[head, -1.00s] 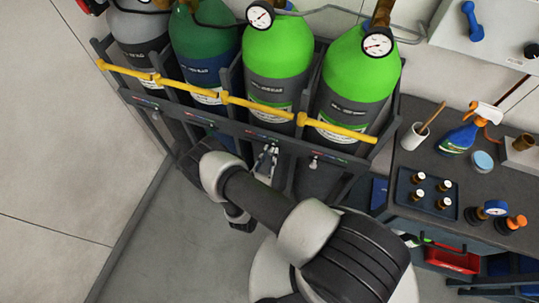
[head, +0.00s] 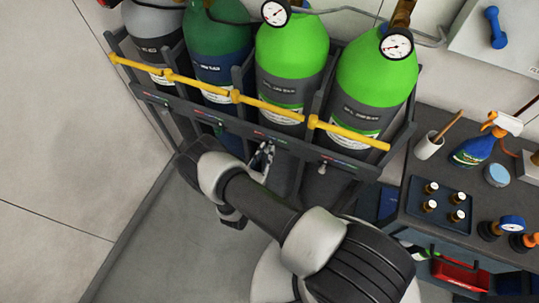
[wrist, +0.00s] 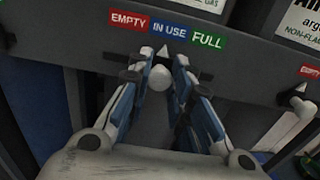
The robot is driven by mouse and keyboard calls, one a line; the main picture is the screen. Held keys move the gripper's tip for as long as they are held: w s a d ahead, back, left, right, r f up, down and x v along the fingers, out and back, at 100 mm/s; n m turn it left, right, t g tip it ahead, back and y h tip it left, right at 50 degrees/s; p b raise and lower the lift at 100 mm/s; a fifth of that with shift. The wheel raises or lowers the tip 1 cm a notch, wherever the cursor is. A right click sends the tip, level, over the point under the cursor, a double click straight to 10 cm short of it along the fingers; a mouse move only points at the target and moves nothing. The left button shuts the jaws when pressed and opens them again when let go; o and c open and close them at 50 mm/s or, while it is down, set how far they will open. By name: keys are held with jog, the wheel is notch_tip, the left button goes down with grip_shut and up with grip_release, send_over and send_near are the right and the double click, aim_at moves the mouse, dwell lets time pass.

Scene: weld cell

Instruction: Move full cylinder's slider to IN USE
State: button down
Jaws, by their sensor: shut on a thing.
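The slider (wrist: 158,78) is a pale knob with a white pointer on the dark rack rail. Its pointer stands below the blue IN USE field of the label strip (wrist: 169,31), between red EMPTY and green FULL. My gripper (wrist: 163,62) is shut on the slider, one finger on each side of the knob. In the head view my gripper (head: 263,156) is at the rail below the third cylinder from the left (head: 291,58), bright green with a gauge on top.
Another slider (wrist: 300,91) sits under EMPTY at right, below the fourth cylinder (head: 375,75). A yellow strap (head: 265,102) crosses the cylinders. A dark workbench (head: 410,200) with a tray of fittings (head: 440,190) and a spray bottle (head: 480,145) stands at right. Floor at left is clear.

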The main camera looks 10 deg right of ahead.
jog(key=c, duration=1.4)
grip_release()
jog(key=shift+s, duration=0.1)
jog(key=v, duration=1.2)
